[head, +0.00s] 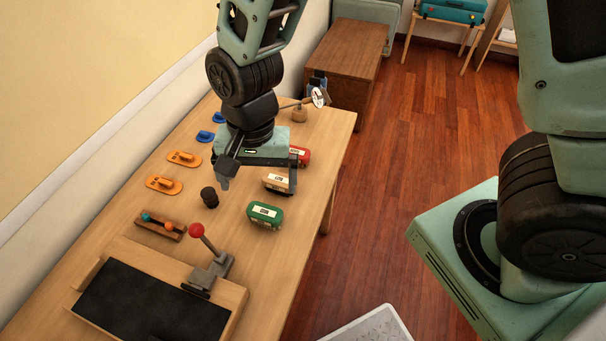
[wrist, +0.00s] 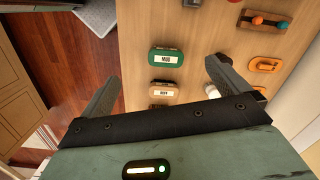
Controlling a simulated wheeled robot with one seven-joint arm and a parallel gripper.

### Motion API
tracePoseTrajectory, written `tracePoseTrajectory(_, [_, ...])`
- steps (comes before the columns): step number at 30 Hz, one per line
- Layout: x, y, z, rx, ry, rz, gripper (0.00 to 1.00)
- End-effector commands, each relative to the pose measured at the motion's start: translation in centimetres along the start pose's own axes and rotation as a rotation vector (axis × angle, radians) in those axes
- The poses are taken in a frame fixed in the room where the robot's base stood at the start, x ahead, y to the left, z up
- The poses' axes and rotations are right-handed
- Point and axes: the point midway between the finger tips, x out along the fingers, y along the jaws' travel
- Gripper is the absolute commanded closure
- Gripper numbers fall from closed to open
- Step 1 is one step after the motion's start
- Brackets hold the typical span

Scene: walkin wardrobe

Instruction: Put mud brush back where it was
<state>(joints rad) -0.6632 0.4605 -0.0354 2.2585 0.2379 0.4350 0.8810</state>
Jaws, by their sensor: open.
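The mud brush is a green block with a white label reading MUD (wrist: 166,57). In the head view the green mud brush (head: 265,216) lies on the wooden table, nearest me in a row with a beige brush (head: 279,181) and a red one (head: 301,156). My gripper (head: 262,184) is open and empty, pointing down above the table around the beige brush's place. In the wrist view my fingers (wrist: 164,80) stand wide apart, with the beige brush (wrist: 163,88) between them and the mud brush just beyond their tips. My gripper partly hides the red brush in the head view.
A dark cylinder (head: 209,197) stands left of the brushes. A red-knobbed lever (head: 197,231) and a black-topped board (head: 136,303) are nearer.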

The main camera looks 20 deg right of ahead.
Motion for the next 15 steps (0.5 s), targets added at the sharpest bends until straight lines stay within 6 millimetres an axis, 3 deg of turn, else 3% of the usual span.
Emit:
tracePoseTrajectory(1, [-1.8,0.5,1.0,-0.092,-0.010,-0.018,0.00])
tracePoseTrajectory(6, [-6.1,3.0,4.5,-0.454,-0.020,-0.045,0.00])
tracePoseTrajectory(9, [-8.2,4.9,6.3,-0.666,-0.004,-0.046,0.00])
tracePoseTrajectory(15, [-10.4,8.4,8.7,-0.997,0.034,-0.011,0.00])
